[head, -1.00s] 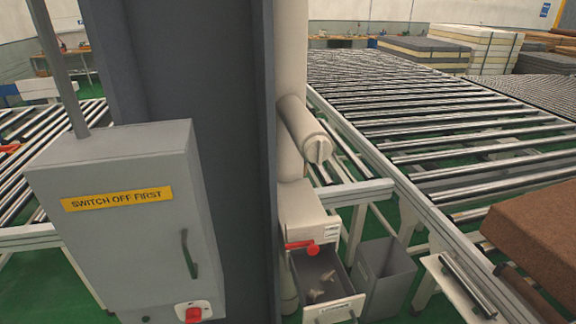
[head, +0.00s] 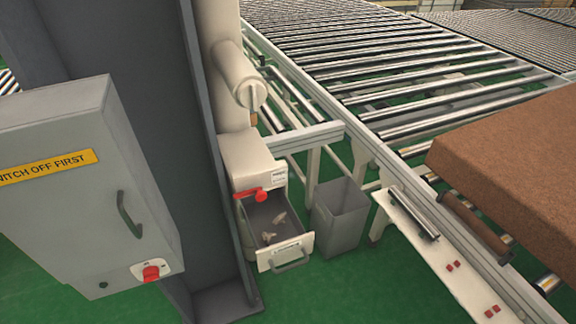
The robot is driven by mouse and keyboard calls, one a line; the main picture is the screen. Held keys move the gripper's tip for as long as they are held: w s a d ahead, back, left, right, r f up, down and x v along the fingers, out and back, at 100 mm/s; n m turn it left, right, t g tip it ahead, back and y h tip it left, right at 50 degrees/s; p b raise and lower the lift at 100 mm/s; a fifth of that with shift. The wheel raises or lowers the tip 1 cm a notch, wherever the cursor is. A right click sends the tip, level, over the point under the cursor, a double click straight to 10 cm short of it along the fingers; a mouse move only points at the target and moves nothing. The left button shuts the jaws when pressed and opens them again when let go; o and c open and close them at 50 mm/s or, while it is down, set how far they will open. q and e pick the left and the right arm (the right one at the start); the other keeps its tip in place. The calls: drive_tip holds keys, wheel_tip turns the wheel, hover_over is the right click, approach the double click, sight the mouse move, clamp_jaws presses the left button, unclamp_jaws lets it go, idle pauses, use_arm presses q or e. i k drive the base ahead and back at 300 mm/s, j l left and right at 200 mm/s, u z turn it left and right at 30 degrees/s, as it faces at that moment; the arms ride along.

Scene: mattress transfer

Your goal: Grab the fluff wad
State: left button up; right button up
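A few small pale beige lumps, which look like the fluff wad (head: 269,237) and similar bits, lie inside an open grey drawer (head: 291,258). I cannot tell whether they are one wad or separate pieces. The drawer sticks out of the lower part of a cream machine (head: 250,150), with a pale front and a handle. A red handle or knob (head: 252,194) sits above the drawer's left side. Neither of my grippers is in view.
A grey control box (head: 80,215) with a red switch and a dark column (head: 150,130) stand at left. A grey bin (head: 340,218) stands right of the drawer. Roller conveyors (head: 400,60) and a brown mattress block (head: 515,160) lie right. Green floor shows in front of the drawer.

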sight(266, 238)
drive_tip(key=i+l+u, duration=0.15)
drive_tip(key=i+u, duration=0.25)
drive_tip(key=i+l+u, duration=0.3)
drive_tip(key=u, duration=0.15)
drive_tip(key=i+l+u, duration=0.4)
drive_tip(key=k, duration=0.1)
